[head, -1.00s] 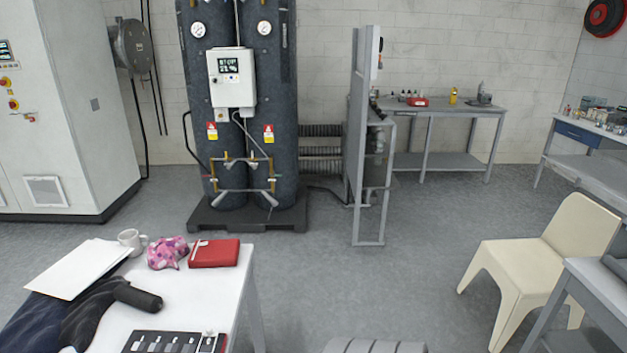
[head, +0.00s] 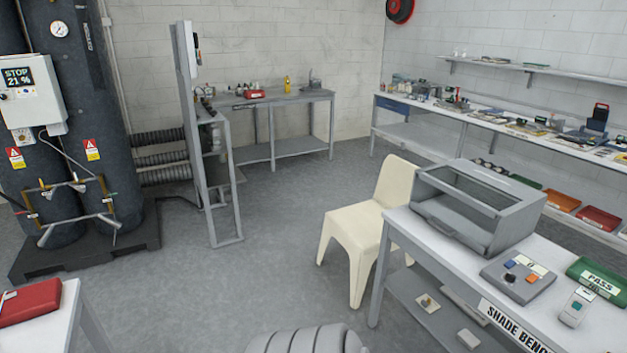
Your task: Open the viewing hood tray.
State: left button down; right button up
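The grey viewing hood (head: 521,221) stands on the white bench labelled SHADE BENCH (head: 405,222) at the right in the head view. It is a box with a dark window in its sloped top and an opening along its front-left side. A grey floor or tray surface shows low inside that opening; I cannot tell whether a separate tray is there or how far out it is. Neither of my grippers is in view.
On the bench are a grey panel (head: 500,280) with blue and orange buttons, a small handheld device (head: 577,306) and a green PASS bin (head: 598,278). A cream chair (head: 352,230) stands left of the bench. Open floor (head: 270,265) lies ahead.

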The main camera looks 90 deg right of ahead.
aim_at(453, 217)
jog(key=z, duration=3.25)
jog(key=i, duration=0.25)
jog(key=z, duration=1)
jog(key=i, duration=0.65)
jog(key=z, duration=0.4)
jog(key=i, duration=1)
jog(key=u, duration=0.3)
